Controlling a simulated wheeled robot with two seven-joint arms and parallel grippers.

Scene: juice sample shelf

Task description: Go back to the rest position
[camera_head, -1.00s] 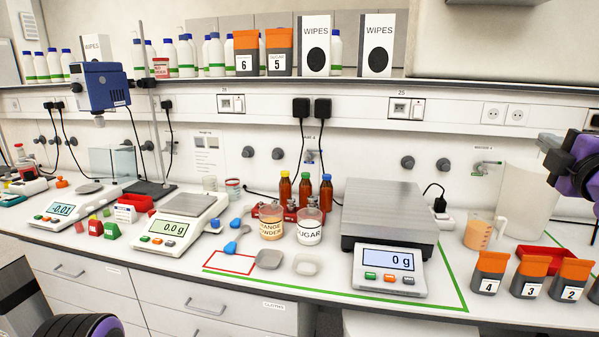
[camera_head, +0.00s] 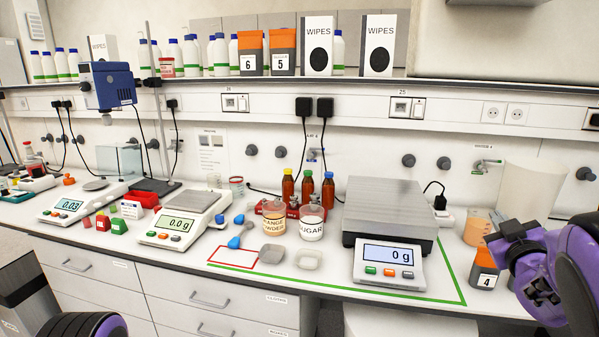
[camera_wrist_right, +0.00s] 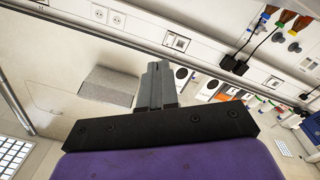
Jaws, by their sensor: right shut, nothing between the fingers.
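My right arm (camera_head: 545,275) is bent at the right of the head view, over the right end of the bench and in front of the orange-topped packs. In the right wrist view my right gripper (camera_wrist_right: 158,85) is shut with its grey fingers together and nothing between them. The fingers point toward the back wall and touch nothing that I can see. Part of my left arm (camera_head: 85,325) shows at the bottom left of the head view; its gripper is out of view.
Pack 4 (camera_head: 484,270) stands close left of my right arm, which hides the packs beyond it. A measuring cup (camera_head: 477,228) stands behind. The large scale (camera_head: 388,262), jars (camera_head: 311,224) and brown bottles (camera_head: 307,187) fill the middle. The shelf (camera_head: 300,82) runs above.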

